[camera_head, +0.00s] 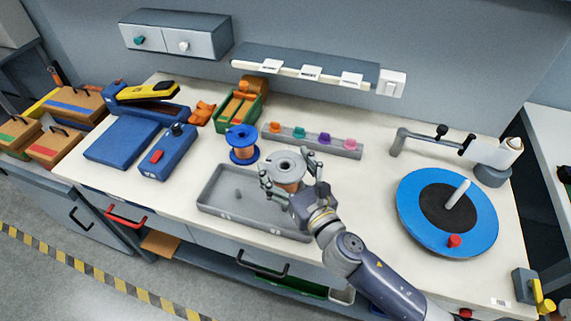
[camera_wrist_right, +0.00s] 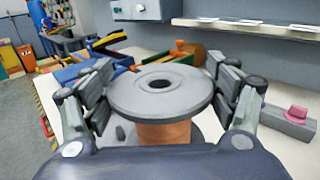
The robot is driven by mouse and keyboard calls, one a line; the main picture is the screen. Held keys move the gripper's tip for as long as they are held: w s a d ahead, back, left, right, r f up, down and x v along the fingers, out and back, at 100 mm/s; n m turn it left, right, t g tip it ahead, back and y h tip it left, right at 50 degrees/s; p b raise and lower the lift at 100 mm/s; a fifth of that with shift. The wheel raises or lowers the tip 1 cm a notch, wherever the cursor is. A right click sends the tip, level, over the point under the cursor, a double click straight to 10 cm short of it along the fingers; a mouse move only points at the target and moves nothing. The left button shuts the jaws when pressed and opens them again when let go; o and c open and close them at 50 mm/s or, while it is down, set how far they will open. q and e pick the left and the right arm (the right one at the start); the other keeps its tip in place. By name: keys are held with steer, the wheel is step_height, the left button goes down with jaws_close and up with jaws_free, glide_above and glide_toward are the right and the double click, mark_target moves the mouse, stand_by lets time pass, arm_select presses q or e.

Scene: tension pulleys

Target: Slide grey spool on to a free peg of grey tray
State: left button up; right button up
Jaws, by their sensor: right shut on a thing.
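The grey spool (camera_head: 289,165) has grey flanges and copper-coloured winding. It is upright between the fingers of my right gripper (camera_head: 291,187), which is shut on it. In the right wrist view the spool (camera_wrist_right: 160,92) fills the middle, with gripper fingers on both sides. My left gripper is not in view.
A blue spool (camera_head: 242,143) stands just behind the tray. A grey strip with coloured knobs (camera_head: 312,140) lies behind the held spool. A blue round turntable (camera_head: 417,205) with an upright rod is at the right. Blue boxes (camera_head: 122,139) are at the left. Bench between strip and turntable is clear.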

mark_target(291, 193)
steer(key=shift+f+b, duration=0.45)
steer(key=shift+f, duration=0.1)
stand_by(0.5)
steer(key=shift+f, duration=0.15)
stand_by(0.3)
steer(key=shift+f+b, duration=1)
steer(key=shift+f, duration=0.35)
steer(key=shift+f, duration=0.1)
stand_by(0.5)
steer(key=shift+f+b, duration=1.1)
steer(key=shift+f, duration=0.3)
